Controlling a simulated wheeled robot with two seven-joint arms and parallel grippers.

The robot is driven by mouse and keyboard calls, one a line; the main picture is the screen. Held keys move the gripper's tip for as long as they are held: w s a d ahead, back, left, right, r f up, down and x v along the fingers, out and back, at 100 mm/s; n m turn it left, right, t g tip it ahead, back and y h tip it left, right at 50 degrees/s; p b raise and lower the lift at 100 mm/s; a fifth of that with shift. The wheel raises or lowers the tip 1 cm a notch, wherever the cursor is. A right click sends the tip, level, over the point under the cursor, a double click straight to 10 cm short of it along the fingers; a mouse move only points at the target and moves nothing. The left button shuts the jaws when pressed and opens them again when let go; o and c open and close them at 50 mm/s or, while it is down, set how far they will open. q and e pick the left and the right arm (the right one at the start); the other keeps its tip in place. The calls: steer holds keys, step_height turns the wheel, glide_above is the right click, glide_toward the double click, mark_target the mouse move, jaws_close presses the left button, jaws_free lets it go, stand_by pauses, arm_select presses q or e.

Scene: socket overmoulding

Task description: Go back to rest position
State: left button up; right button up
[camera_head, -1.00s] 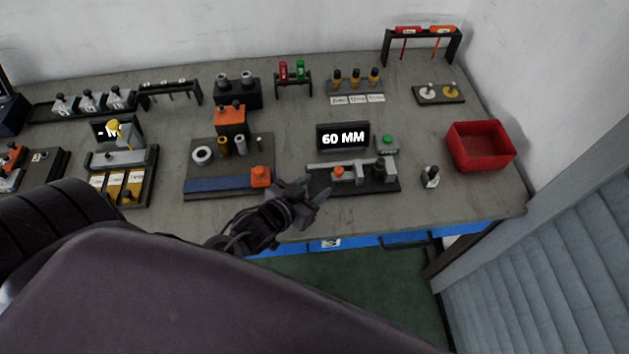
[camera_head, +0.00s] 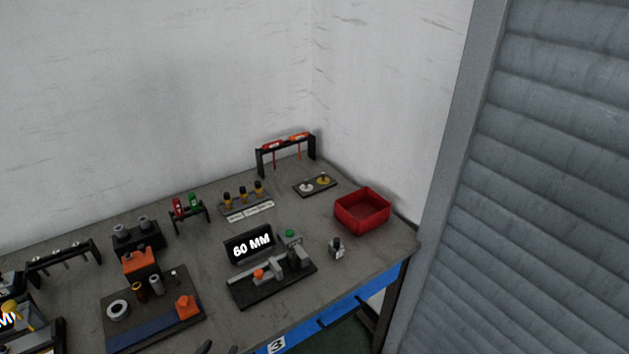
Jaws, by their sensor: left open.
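Only the dark fingertips of my left gripper (camera_head: 219,349) show, at the bottom edge of the head view. They are apart, with nothing seen between them, in front of the workbench's near edge. The rest of that gripper is cut off by the frame. My right gripper is out of view. The grey workbench (camera_head: 330,222) carries a fixture with a "60 MM" display (camera_head: 249,244), and a plate (camera_head: 151,330) with a white ring, small cylinders and an orange block.
A red bin (camera_head: 362,211) stands at the bench's right end, beside a small dark-topped piece (camera_head: 337,248). Racks with red, green and orange-handled tools line the back. A wall (camera_head: 150,90) rises behind, and a grey shutter (camera_head: 545,180) stands to the right.

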arm_select(q)
steer(key=s+r+g+y, duration=0.2)
steer(key=s+r+g, duration=0.5)
steer(key=s+g, duration=0.3)
step_height(320, 180, down, 30)
steer(key=s+g+b, duration=0.1)
steer(key=s, duration=0.1)
steer(key=s+a+f+g+b, duration=0.1)
steer(key=s+a+f, duration=0.2)
steer(key=s+f, duration=1.6)
steer(key=shift+s+f+y, duration=0.3)
steer(key=shift+s+f, duration=0.1)
steer(key=shift+f, duration=0.55)
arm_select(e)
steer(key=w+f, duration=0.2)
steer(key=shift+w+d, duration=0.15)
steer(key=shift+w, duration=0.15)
